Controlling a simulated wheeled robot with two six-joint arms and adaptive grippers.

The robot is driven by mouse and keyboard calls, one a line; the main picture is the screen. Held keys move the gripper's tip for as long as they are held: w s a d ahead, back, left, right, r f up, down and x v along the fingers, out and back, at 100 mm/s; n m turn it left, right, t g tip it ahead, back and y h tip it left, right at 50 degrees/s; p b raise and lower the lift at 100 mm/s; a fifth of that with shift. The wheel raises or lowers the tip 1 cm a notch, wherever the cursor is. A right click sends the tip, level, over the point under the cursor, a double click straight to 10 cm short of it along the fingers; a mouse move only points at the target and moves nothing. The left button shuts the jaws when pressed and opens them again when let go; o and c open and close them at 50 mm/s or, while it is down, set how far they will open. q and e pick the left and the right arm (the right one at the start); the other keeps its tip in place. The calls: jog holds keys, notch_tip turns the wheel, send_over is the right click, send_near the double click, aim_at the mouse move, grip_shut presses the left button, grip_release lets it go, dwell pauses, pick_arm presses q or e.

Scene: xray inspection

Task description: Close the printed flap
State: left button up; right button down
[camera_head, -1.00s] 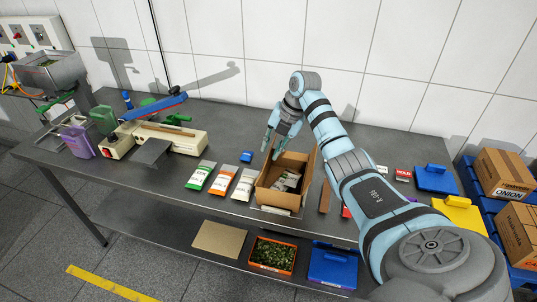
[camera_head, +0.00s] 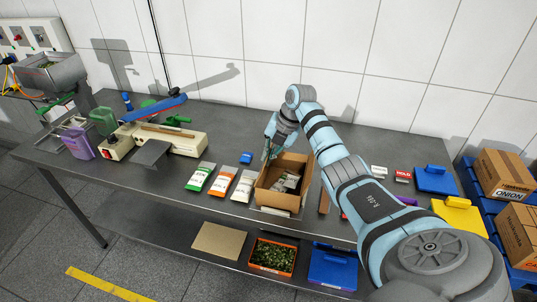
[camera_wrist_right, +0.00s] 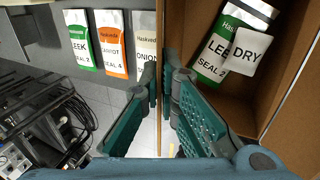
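An open cardboard box (camera_head: 285,200) stands on the bench and holds several packets. In the right wrist view its wall and inside (camera_wrist_right: 195,35) show, with a green and white leek packet (camera_wrist_right: 222,50) and a white "DRY" packet (camera_wrist_right: 250,48) in it. My right gripper (camera_head: 268,155) is at the box's back left edge. In the right wrist view its two teal fingers (camera_wrist_right: 162,85) lie close on either side of a thin upright cardboard flap (camera_wrist_right: 160,25), seen edge-on, and appear shut on it. Any print on this flap is not visible. My left gripper is not in view.
Leek, carrot and onion packets (camera_head: 221,182) lie left of the box, with a small blue item (camera_head: 246,157) behind them. A sealing machine (camera_head: 170,137) stands further left. A brown strip (camera_head: 324,200) lies right of the box. Blue (camera_head: 436,180) and yellow (camera_head: 459,212) items lie further right.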

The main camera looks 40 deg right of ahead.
jog(key=t, duration=0.1)
jog(key=s+f+t+y+b, duration=0.1)
jog(key=d+t+y+b, duration=0.1)
jog(key=shift+s+d+f, duration=0.1)
jog(key=shift+s+f, duration=0.15)
jog(key=shift+s, duration=0.05)
jog(key=shift+s+t+y+b, duration=0.1)
jog(key=shift+t+y+b, duration=0.5)
jog(key=shift+t+b, duration=0.1)
jog(key=c, duration=1.8)
grip_release()
jog(key=shift+c, duration=0.2)
